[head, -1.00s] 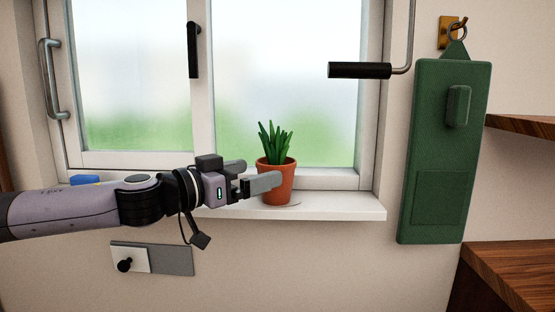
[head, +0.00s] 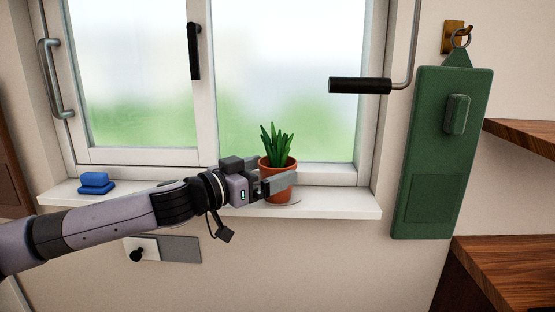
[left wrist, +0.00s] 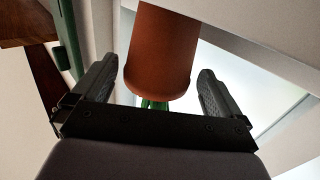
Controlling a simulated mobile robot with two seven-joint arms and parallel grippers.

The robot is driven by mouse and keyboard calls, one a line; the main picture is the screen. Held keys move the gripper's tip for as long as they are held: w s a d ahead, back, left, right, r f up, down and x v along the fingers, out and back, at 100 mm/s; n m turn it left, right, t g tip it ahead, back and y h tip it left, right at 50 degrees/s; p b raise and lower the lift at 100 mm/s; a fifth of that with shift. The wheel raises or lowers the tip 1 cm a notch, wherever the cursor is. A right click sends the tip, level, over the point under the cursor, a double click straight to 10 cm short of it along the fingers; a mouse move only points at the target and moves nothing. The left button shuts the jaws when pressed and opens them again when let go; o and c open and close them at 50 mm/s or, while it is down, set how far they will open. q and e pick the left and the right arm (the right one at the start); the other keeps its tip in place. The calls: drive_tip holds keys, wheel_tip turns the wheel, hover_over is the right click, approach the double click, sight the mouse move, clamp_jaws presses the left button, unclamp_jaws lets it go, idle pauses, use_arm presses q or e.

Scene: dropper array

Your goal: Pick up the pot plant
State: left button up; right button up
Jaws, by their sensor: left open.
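The pot plant (head: 277,146) is a terracotta pot with green spiky leaves. It stands upright on the white window sill (head: 340,205) in the head view. My left gripper (head: 276,180) is at the pot, with one finger across its front and the other partly hidden behind it. In the left wrist view the pot (left wrist: 163,50) appears upside down between the two open fingers (left wrist: 157,95), with a gap visible on each side. My right gripper is in neither view.
Blue blocks (head: 96,183) sit on the sill's left part. A black crank handle (head: 360,86) hangs above right. A green board (head: 443,150) hangs on the wall, with wooden shelves (head: 515,275) at right. A switch plate (head: 160,249) is below the sill.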

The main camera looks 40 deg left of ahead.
use_arm(q)
drive_tip(key=shift+w+d+r+p, duration=0.2)
drive_tip(key=shift+w+r+p, duration=0.1)
drive_tip(key=shift+w, duration=0.1)
drive_tip(key=shift+w+d+f+p, duration=0.1)
drive_tip(key=shift+w+f+p, duration=0.1)
drive_tip(key=shift+w, duration=0.3)
drive_tip(key=shift+w+d+f+p, duration=0.1)
drive_tip(key=shift+w+p, duration=0.1)
drive_tip(key=shift+w, duration=0.3)
drive_tip(key=c, duration=1)
drive_tip(key=shift+r, duration=0.1)
